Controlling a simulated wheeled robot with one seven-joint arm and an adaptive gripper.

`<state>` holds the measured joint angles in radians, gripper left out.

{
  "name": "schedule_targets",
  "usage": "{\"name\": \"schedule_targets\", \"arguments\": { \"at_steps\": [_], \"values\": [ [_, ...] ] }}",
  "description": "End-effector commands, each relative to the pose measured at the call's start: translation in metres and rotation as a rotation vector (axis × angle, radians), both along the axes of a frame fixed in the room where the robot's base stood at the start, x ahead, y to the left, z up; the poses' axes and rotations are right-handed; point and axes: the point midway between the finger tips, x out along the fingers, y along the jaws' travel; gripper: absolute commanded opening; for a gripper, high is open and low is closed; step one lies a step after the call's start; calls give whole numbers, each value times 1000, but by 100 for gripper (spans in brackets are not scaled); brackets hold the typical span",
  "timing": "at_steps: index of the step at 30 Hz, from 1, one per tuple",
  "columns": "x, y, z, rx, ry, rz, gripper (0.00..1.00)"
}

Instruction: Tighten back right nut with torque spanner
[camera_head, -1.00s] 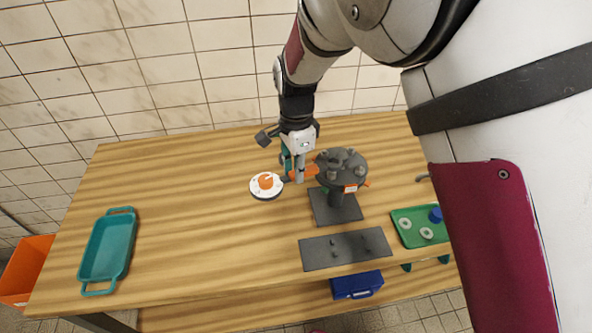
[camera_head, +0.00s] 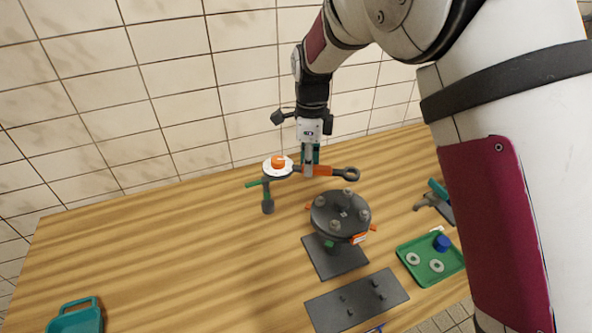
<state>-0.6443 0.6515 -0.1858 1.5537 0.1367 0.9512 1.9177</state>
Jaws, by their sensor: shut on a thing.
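My gripper (camera_head: 308,172) is shut on the orange handle of the torque spanner (camera_head: 322,170). The spanner lies roughly level across the jaws, with its white round dial with an orange centre (camera_head: 278,166) at left and its dark ring end (camera_head: 347,174) at right. The ring end shows free in the picture, just behind and above the dark round flange (camera_head: 340,215). Several grey bolts with nuts stand on the flange, one at its back (camera_head: 348,193) and one at its right (camera_head: 364,214). The exact height of the spanner above the table is hard to tell.
A dark plate with pegs (camera_head: 355,300) lies in front. A green tray (camera_head: 420,255) with washers and a blue part is at right, near a teal-and-grey tool (camera_head: 434,194).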

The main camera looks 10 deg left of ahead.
Motion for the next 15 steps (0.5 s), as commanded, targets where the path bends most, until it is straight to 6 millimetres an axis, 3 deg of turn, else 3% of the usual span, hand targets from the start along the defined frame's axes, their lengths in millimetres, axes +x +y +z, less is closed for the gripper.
{"name": "schedule_targets", "arguments": {
  "at_steps": [15],
  "values": [
    [0, 0, -25, 0, 0, 1, 0]
  ]
}}
